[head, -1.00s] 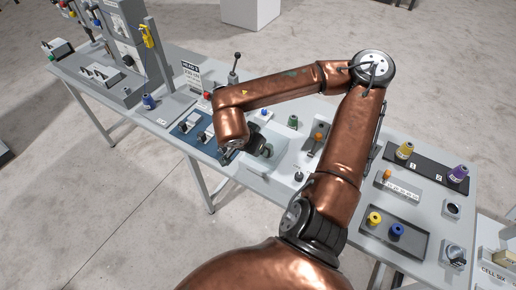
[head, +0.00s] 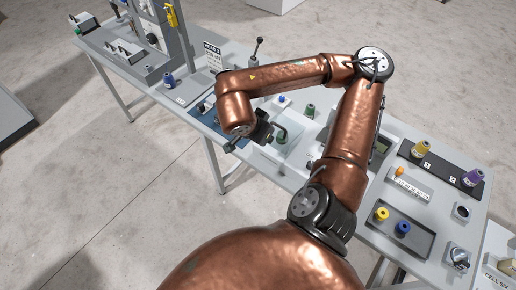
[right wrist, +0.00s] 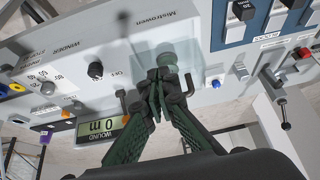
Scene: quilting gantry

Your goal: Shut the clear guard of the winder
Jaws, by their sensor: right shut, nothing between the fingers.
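The winder (right wrist: 68,70) carries a knob and a "WOUND 0 m" display (right wrist: 103,128) in the right wrist view. A clear panel, which looks like its guard (right wrist: 190,40), shows as a pale see-through area behind my fingertips. A pale green rounded part (right wrist: 167,61) shows near its middle. I cannot tell the guard's angle. My right gripper (right wrist: 160,92) has its green fingers shut and empty, with the tips in front of the panel; touching or apart is unclear. In the head view the right gripper (head: 268,136) is over the winder area, partly hidden by my arm. My left gripper is out of view.
A green spool (head: 310,111) stands right of the gripper. A black lever (head: 256,46) stands behind my arm. Yellow and blue spools sit in a grey tray (head: 378,236) at the right. Floor lies open before the bench.

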